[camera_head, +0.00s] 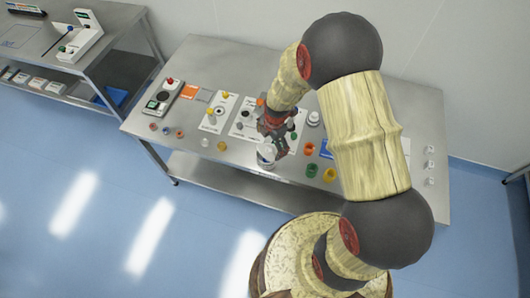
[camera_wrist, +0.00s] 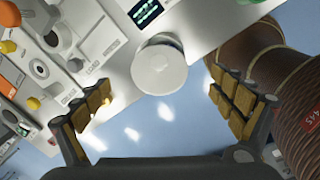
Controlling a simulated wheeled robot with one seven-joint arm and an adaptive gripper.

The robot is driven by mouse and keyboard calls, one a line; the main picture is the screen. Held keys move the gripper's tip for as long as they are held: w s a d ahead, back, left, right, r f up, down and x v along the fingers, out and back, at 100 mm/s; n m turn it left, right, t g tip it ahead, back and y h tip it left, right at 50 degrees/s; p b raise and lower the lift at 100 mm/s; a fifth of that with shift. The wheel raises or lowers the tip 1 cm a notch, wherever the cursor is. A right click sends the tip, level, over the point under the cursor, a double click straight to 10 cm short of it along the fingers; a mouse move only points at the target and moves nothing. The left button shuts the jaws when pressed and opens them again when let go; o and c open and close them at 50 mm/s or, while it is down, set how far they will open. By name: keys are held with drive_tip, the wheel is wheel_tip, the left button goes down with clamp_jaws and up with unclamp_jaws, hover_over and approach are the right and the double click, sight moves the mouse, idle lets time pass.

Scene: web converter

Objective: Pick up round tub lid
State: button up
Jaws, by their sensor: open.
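The round tub lid (camera_wrist: 159,70) is a white disc in the middle of the wrist view. It appears to lie on top of a pale round tub, seen from above. In the head view the white tub (camera_head: 266,154) stands at the front edge of the steel table, partly covered by my gripper (camera_head: 274,138). In the wrist view my gripper (camera_wrist: 158,86) is open, with one finger on each side of the lid and visible gaps between. Nothing is held.
The steel table (camera_head: 205,60) carries white panels with knobs, a grey device (camera_head: 158,100) at left and orange, green and yellow cups (camera_head: 311,170) right of the tub. Small round pieces lie along the front left. Blue floor lies beyond the front edge.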

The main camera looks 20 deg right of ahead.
sight(268, 149)
drive_tip(key=f, duration=0.4)
drive_tip(key=w+f, duration=0.1)
drive_tip(key=f, duration=0.1)
drive_tip(key=shift+a+f, duration=0.25)
drive_tip(key=shift+a, duration=0.05)
drive_tip(key=shift+c, duration=0.6)
drive_tip(key=c, duration=0.9)
drive_tip(key=shift+r, duration=0.1)
